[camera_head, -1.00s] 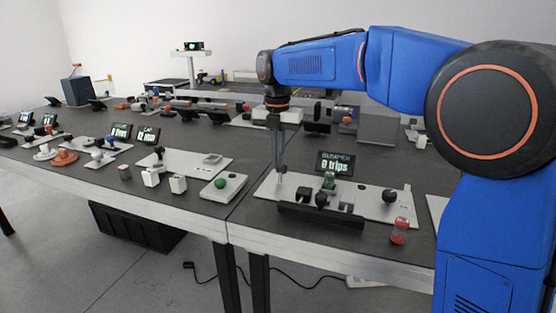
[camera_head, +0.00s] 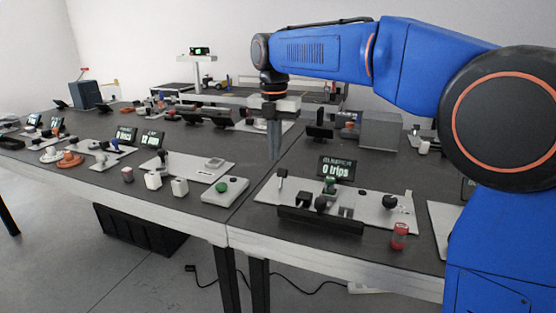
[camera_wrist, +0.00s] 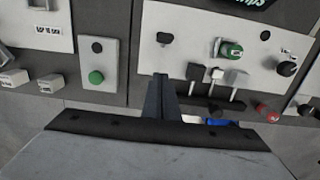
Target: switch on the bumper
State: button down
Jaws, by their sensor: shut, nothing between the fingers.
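The bumper display (camera_head: 337,168) reads "0 trips" and stands behind a pale control panel (camera_head: 364,205); its lower edge shows at the top of the wrist view (camera_wrist: 250,3). On the panel are a dark-topped lever (camera_head: 282,174) at the left end, a green cylinder (camera_head: 330,185), dark sliders or knobs, and a round black knob (camera_head: 390,201) at the right. In the wrist view the panel (camera_wrist: 262,48) is right of my fingers. My gripper (camera_head: 274,157) is shut and empty, pointing down beyond the panel's left end, apart from the lever in the picture.
A box with a green button (camera_head: 222,186) is left of the panel. Other displays and control plates crowd the left. Dark bare tabletop (camera_head: 246,203) shows between the button box and the panel.

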notch_tip(320, 180, up, 7)
jog(key=w, duration=0.1)
jog(key=shift+d, duration=0.2)
jog(key=shift+w, duration=0.1)
